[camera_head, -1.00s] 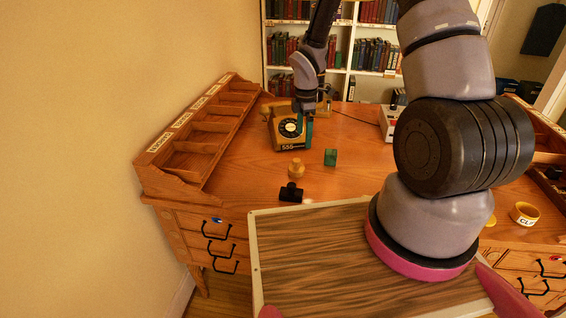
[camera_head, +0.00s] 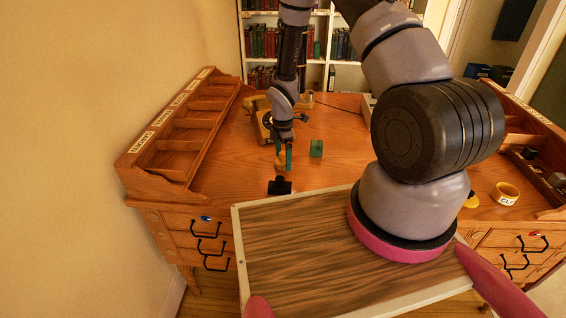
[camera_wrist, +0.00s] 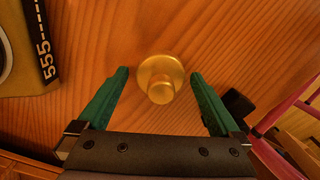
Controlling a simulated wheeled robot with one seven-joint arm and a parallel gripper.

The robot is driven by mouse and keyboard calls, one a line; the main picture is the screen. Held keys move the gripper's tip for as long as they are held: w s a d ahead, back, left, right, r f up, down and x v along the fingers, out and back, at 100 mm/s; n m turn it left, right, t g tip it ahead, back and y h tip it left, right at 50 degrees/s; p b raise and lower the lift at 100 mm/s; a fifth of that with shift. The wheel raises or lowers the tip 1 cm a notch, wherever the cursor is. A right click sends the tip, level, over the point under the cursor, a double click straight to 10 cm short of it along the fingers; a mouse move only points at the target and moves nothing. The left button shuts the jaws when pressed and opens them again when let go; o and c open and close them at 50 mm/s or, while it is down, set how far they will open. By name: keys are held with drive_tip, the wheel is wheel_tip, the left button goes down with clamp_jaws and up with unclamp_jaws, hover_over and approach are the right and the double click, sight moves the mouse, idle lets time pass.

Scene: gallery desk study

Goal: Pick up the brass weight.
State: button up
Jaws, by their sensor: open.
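The brass weight (camera_wrist: 160,78) stands upright on the wooden desk in the wrist view, a round golden piece with a knob on top. My gripper (camera_wrist: 160,82) is open above it, with one green finger on each side and a gap between each finger and the weight. In the head view my gripper (camera_head: 284,166) hangs over the weight (camera_head: 279,161), which is partly hidden behind the fingers.
A black stamp-like object (camera_head: 280,186) stands just in front of the weight. A green block (camera_head: 316,148) stands to its right. A yellow telephone (camera_head: 262,122) marked 555 is behind left. A pigeonhole rack (camera_head: 180,140) lines the desk's left side.

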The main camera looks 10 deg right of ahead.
drive_tip(key=shift+f, duration=0.35)
drive_tip(key=shift+r, duration=0.1)
clamp_jaws()
